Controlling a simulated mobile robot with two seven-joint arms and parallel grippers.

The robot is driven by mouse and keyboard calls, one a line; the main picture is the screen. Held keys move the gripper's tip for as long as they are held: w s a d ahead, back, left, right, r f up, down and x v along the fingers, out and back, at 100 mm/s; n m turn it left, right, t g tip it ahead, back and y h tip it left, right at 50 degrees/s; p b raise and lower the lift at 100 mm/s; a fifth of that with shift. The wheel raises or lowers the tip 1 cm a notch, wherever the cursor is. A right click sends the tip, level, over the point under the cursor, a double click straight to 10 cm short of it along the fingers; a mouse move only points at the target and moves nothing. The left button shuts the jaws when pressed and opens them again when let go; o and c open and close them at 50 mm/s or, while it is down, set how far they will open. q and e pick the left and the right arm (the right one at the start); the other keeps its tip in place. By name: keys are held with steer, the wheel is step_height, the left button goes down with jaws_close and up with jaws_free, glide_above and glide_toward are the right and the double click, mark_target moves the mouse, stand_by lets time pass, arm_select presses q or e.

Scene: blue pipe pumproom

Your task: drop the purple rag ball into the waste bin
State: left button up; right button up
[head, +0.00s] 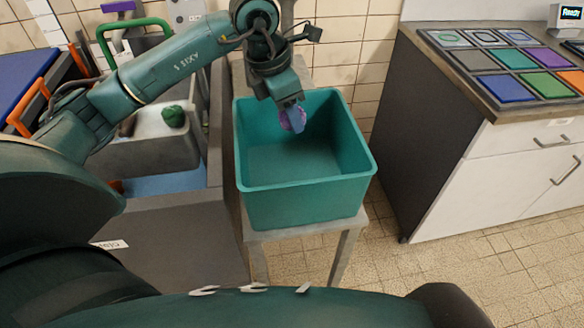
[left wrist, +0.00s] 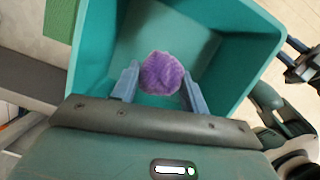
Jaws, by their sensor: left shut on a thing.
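The purple rag ball (left wrist: 162,73) is between the fingers of my left gripper (left wrist: 158,88), which is shut on it. In the head view the purple ball (head: 293,119) shows partly behind the blue finger of the left gripper (head: 291,115). The waste bin (head: 308,190) is a teal, open-topped box on a grey stand. The ball is held over the bin's opening, near its back side. The bin looks empty where its floor shows. The bin's teal wall (left wrist: 262,50) also surrounds the ball in the left wrist view. My right gripper is not clearly seen in the head view.
A grey basin unit (head: 185,220) with a green lump (head: 173,116) in it stands left of the bin. A white-drawer cabinet (head: 500,165) with coloured tiles on top stands at the right. Tiled floor is free between bin and cabinet.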

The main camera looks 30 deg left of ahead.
arm_select(q)
steer(key=shift+f, duration=0.35)
steer(key=o, duration=1)
steer(key=shift+o, duration=0.2)
steer(key=shift+r, duration=0.1)
steer(key=v, duration=1.3)
steer(key=shift+s+a, duration=0.1)
